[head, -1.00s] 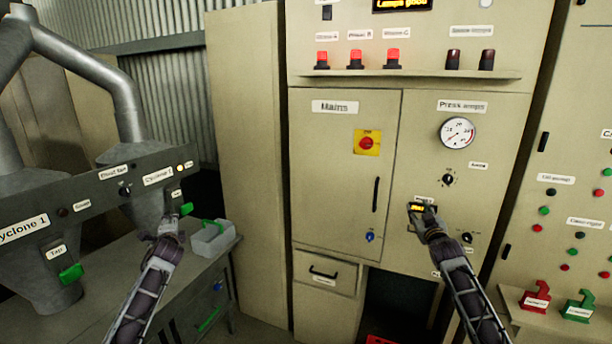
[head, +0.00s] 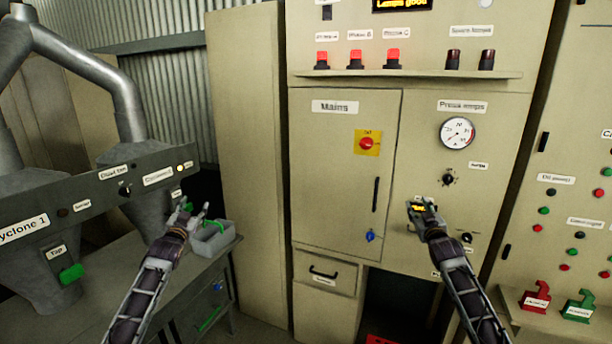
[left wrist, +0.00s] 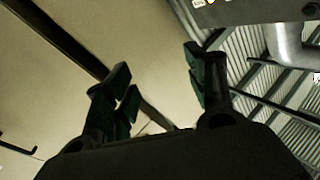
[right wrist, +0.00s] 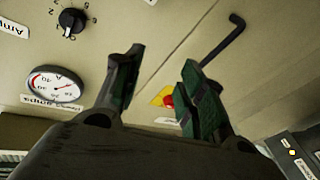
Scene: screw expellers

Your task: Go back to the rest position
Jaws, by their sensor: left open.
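My left gripper (head: 193,217) is over the grey bench at the left, in front of a grey open bin with something green in it. In the left wrist view its two fingers (left wrist: 160,85) stand apart with nothing between them. My right gripper (head: 422,210) is in front of the press amps panel (head: 415,150), covering part of a small lit display (head: 417,207). In the right wrist view its fingers (right wrist: 158,90) are apart and empty. Whether the right gripper touches the panel cannot be told.
The grey bin (head: 212,240) stands on the bench (head: 185,285) by the left gripper. The cyclone panel (head: 90,195) with green handles (head: 71,272) is further left. The Mains door (head: 335,180) lies between the arms. Red and green levers (head: 537,296) stand at the right.

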